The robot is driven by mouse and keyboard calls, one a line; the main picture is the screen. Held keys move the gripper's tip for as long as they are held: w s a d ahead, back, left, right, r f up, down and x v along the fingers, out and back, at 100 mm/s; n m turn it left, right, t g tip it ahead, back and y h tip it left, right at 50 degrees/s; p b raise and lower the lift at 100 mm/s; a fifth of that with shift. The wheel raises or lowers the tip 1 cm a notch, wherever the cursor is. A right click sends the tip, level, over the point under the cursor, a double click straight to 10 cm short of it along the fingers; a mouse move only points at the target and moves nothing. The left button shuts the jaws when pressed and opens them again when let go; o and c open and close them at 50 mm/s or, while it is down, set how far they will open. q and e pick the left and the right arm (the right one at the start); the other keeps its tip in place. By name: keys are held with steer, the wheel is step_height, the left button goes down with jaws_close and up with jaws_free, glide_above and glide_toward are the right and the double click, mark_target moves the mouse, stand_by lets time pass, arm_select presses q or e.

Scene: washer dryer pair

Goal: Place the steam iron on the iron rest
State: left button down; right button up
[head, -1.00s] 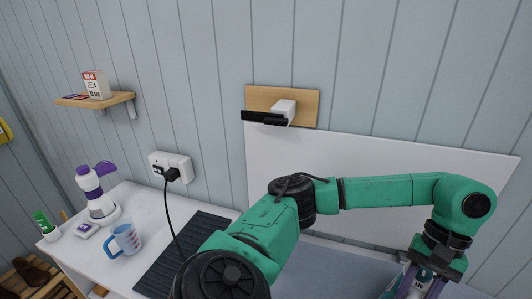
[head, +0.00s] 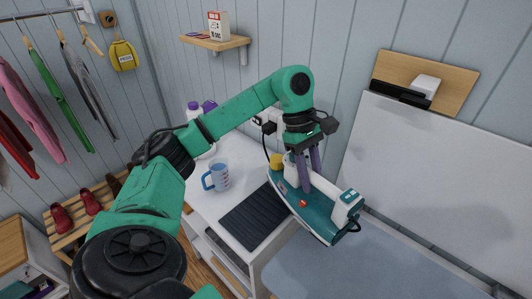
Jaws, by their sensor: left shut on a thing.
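The steam iron (head: 317,208) is white and teal with an orange dial. My left gripper (head: 303,172) is shut on its handle, with purple fingers pointing down. The iron is tilted and appears held in the air, at the right side of the iron rest and the near edge of the ironing board. The iron rest (head: 250,220) is a black ribbed mat on the white cabinet top; nothing lies on its visible part. The iron hides its right corner. My right gripper is not in view.
A blue measuring cup (head: 217,177) stands left of the rest, with a white and purple bottle (head: 194,112) behind it. The grey-blue ironing board (head: 340,268) lies to the right. A wall shelf (head: 217,41) is above. A black cord runs near the gripper.

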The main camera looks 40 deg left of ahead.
arm_select(q)
steer(key=a+r+n+t, duration=0.1)
steer(key=a+r+n, duration=0.1)
steer(key=n, duration=0.1)
steer(key=w+a+r+n+t+y, duration=0.1)
steer(key=r+n, duration=0.1)
steer(key=n, duration=0.2)
steer(key=a+r+n+t+p, duration=0.1)
steer(key=a+r+n+t, duration=0.1)
steer(key=n, duration=0.1)
steer(key=shift+w+a+r, duration=0.3)
steer(key=shift+w+a, duration=0.05)
steer(key=a+r+n+t+y, duration=0.1)
steer(key=a+r+n+y, duration=0.2)
steer(key=a+r+n, duration=0.45)
steer(key=n+b, duration=0.2)
steer(key=b, duration=0.1)
glide_toward(280, 156)
steer(key=shift+y, duration=0.4)
steer(key=x, duration=0.8)
steer(key=shift+s+d, duration=0.1)
steer(key=shift+d, duration=0.25)
step_height(280, 156, down, 7)
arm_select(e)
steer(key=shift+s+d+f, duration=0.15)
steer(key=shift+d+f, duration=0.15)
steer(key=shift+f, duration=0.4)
arm_select(q)
steer(key=shift+d, duration=0.1)
